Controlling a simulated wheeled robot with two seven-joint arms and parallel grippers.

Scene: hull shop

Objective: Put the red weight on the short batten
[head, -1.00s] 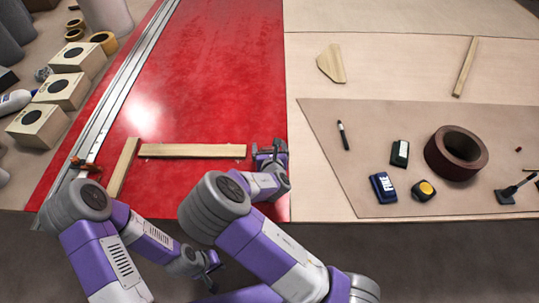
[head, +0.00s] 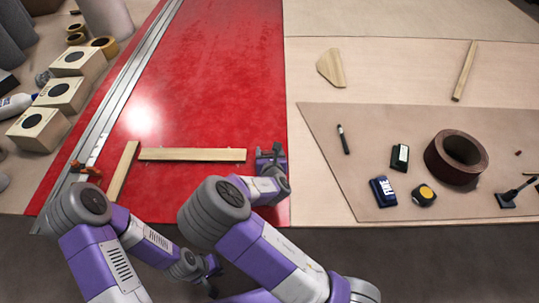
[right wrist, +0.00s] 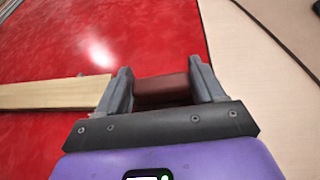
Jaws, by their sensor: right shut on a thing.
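The red weight (right wrist: 163,91) is a dark red block between the fingers of my right gripper (right wrist: 165,88) in the right wrist view. That gripper (head: 271,152) is shut on it, low over the red panel, just right of the long batten's end. The weight is not clearly visible in the head view. The long pale batten (head: 190,155) lies across the panel and also shows in the right wrist view (right wrist: 55,93). A shorter batten (head: 122,170) lies at an angle by its left end. My left gripper (head: 212,270) is low, in front of the table edge; its finger opening is unclear.
A metal rail (head: 130,90) runs along the panel's left side, with an orange-brown clamp (head: 86,169) on it. Boxes with dark discs (head: 60,95) stand at left. A tape roll (head: 457,157) and small tools lie on the right sheet. The red panel's far part (head: 215,70) is clear.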

